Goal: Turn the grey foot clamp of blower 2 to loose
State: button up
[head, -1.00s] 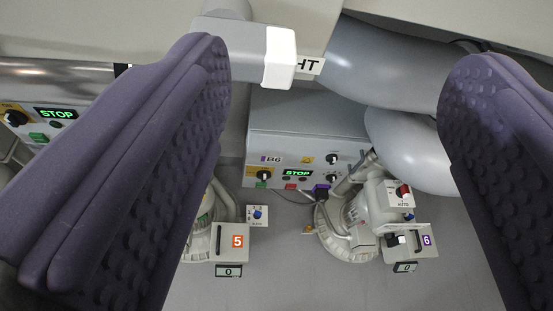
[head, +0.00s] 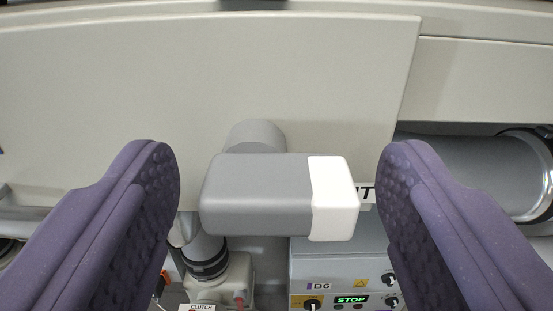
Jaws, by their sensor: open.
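A grey block-shaped lever (head: 255,195) with a white end (head: 333,198) sits on a short round stem (head: 256,137) in front of a large pale panel. It lies level, its white end to the right, beside a partly hidden label (head: 367,194) whose letters end in T. It looks like the clamp, but no blower number shows on it. My gripper (head: 280,165) is open, one purple finger on each side of the lever in the picture. Neither finger visibly touches it. I cannot tell whether the fingertips reach its depth.
The pale panel (head: 200,75) fills the upper view. Below is the B6 control box (head: 340,268) with a lit STOP display. A grey cylinder (head: 470,175) lies at the right. A CLUTCH-labelled unit (head: 225,280) stands at lower left.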

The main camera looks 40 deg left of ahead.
jog(key=c, duration=1.1)
jog(key=shift+o, duration=0.2)
jog(key=shift+n+b, duration=0.4)
jog(key=shift+b, duration=0.2)
jog(key=n+b, duration=0.2)
jog(key=b, duration=0.2)
jog(key=shift+a+f+n, duration=0.1)
jog(key=shift+n, duration=0.3)
jog(key=n+b, duration=0.5)
jog(key=b, duration=0.1)
jog(key=shift+s+a+b, duration=0.15)
jog(key=shift+b, duration=0.25)
jog(key=n+b, duration=0.5)
jog(key=b, duration=0.1)
jog(key=shift+s+a+n+b, duration=0.15)
jog(key=shift+n+b, duration=0.25)
jog(key=n+b, duration=0.1)
jog(key=b, duration=0.1)
jog(key=n+b, duration=0.2)
jog(key=shift+s+a+r, duration=0.1)
jog(key=shift+r, duration=0.15)
jog(key=shift+n, duration=0.4)
